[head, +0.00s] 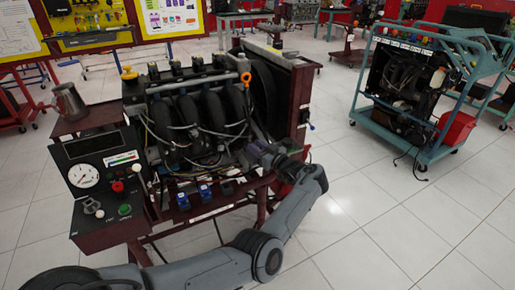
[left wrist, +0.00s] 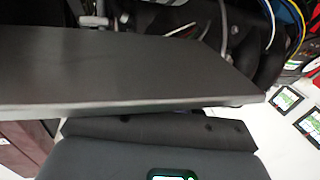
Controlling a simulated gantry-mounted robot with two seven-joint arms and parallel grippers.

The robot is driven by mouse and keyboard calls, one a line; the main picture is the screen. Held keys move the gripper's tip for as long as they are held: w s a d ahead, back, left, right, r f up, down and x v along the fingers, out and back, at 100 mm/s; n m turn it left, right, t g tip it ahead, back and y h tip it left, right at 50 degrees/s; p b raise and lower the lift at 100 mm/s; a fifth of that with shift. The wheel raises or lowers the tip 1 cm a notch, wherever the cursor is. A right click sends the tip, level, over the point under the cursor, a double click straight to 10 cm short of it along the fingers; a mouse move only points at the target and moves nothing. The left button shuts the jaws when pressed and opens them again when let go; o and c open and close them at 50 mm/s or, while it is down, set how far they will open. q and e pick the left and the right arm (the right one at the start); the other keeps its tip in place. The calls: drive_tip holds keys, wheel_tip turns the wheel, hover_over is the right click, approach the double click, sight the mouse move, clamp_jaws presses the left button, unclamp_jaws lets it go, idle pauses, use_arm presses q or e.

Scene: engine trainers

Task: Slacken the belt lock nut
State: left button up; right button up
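The engine trainer (head: 205,115) stands on a dark red frame in the head view, with black intake pipes and loose wiring. My left arm reaches in from the lower left and bends up to the engine's right side. My left gripper (head: 262,154) is at the lower right of the engine, close against it; its fingers are too small and dark to read. In the left wrist view a wide dark grey slab (left wrist: 120,65) hides most of the scene, with engine parts and cables behind it. I cannot make out the belt lock nut. My right gripper is not in view.
A control box (head: 100,175) with a gauge and a metal jug (head: 69,102) are at the trainer's left. A radiator (head: 300,95) stands at its right end. A teal cart (head: 420,95) with another engine and a red bin (head: 455,131) stands right. Tiled floor lies clear between.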

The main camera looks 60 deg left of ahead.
use_arm(q)
drive_tip(key=o, duration=0.4)
drive_tip(key=shift+c, duration=0.2)
drive_tip(key=shift+w+d+r, duration=0.1)
drive_tip(key=shift+d, duration=0.35)
drive_tip(key=w+d+p, duration=0.1)
drive_tip(key=d+p, duration=0.1)
drive_tip(key=d, duration=0.7)
drive_tip(key=shift+w+d, duration=0.35)
